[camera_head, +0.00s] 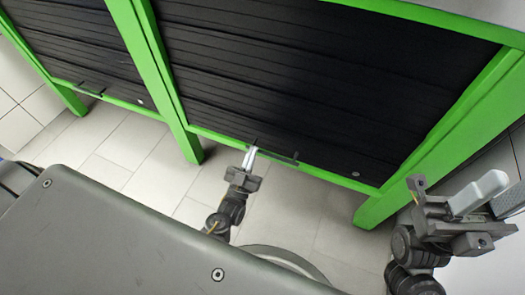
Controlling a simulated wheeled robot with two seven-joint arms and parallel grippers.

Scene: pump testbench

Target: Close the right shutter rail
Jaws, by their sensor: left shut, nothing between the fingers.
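The right shutter (310,85) is a black slatted panel in a green frame. Its slats cover the opening down to the green bottom beam (335,174). A small dark handle (279,157) sits at its lower edge. My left gripper (251,151) is shut and empty, with its pale fingertips at the left end of this handle; I cannot tell whether they touch. My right gripper (480,190) is at the far right, in front of the right green post and apart from the shutter. I cannot tell whether its jaws are open.
A left shutter (75,45), also black, with its own handle (90,91), is beyond the green middle post (155,70). Pale floor tiles (130,150) are clear below the frame. A grey surface, probably my body, fills the lower left.

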